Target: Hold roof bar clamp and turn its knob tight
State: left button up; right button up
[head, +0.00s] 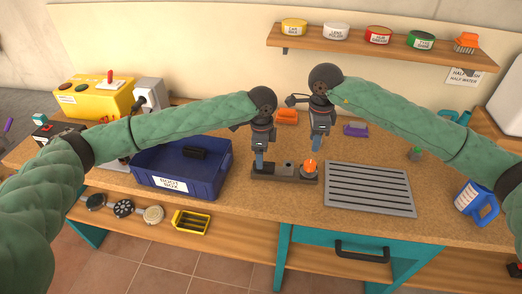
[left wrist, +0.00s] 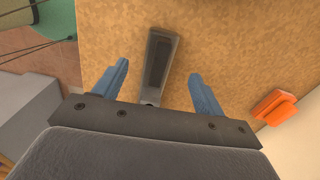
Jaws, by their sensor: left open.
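The roof bar clamp (head: 263,177) is a low dark bar lying on the workbench near the middle. Its orange knob (head: 310,167) is at the right end, with a grey round post (head: 289,165) beside it. My left gripper (head: 259,161) points down over the clamp's left end. In the left wrist view its blue fingers (left wrist: 158,88) are open, with the dark clamp body (left wrist: 161,58) showing between and beyond them; I cannot tell any contact. My right gripper (head: 315,148) points down just above the knob; its finger gap is not visible.
A blue boot box (head: 207,184) stands close left of the clamp, and a slatted grey tray (head: 369,188) lies to the right. Orange (head: 287,117) and purple (head: 356,130) items lie behind. A shelf (head: 380,50) with tins hangs above, and a blue jug (head: 472,198) stands far right.

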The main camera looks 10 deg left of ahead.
pick_arm(q)
jog(key=shift+f, duration=3.7)
jog(key=c, duration=1.3)
